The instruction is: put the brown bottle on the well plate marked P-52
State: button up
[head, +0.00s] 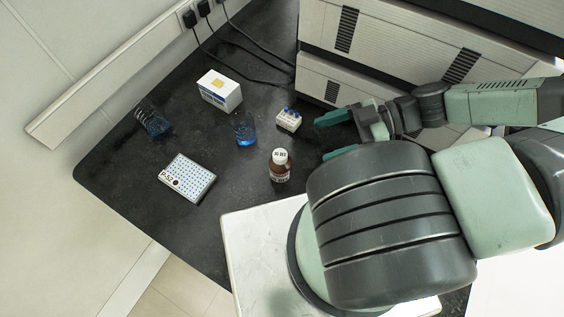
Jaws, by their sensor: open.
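The brown bottle (280,172) has a white cap and label and stands upright on the black bench top. The well plate (189,180) marked P-52 is white and blue. It lies on the bench to the left of the bottle, and no object shows on it. My gripper (328,136) is open and empty, with its green fingers pointing left. In the picture it is above and to the right of the bottle, apart from it. Part of the lower finger is hidden behind my arm.
Large white instruments (385,55) stand at the back right. Bench top between bottle and plate is clear.

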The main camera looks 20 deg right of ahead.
aim_at(273, 165)
jog(key=s+a+m+t+y, duration=0.1)
jog(key=a+m+t+y, duration=0.3)
jog(key=m, duration=1.7)
jog(key=f+m, duration=0.3)
jog(key=m, duration=0.3)
jog(key=a+f+m, duration=0.1)
jog(key=f+m, duration=0.2)
jog(key=m, duration=0.2)
jog(key=f+m+t, duration=0.1)
jog(key=f+m, duration=0.3)
jog(key=m, duration=0.2)
jog(key=shift+w+a+m+h, duration=0.2)
jog(key=shift+a+m+h, duration=0.1)
jog(key=shift+a+h, duration=0.1)
jog(key=shift+x, duration=3.75)
jog(key=shift+d, duration=0.1)
jog(key=c, duration=1.3)
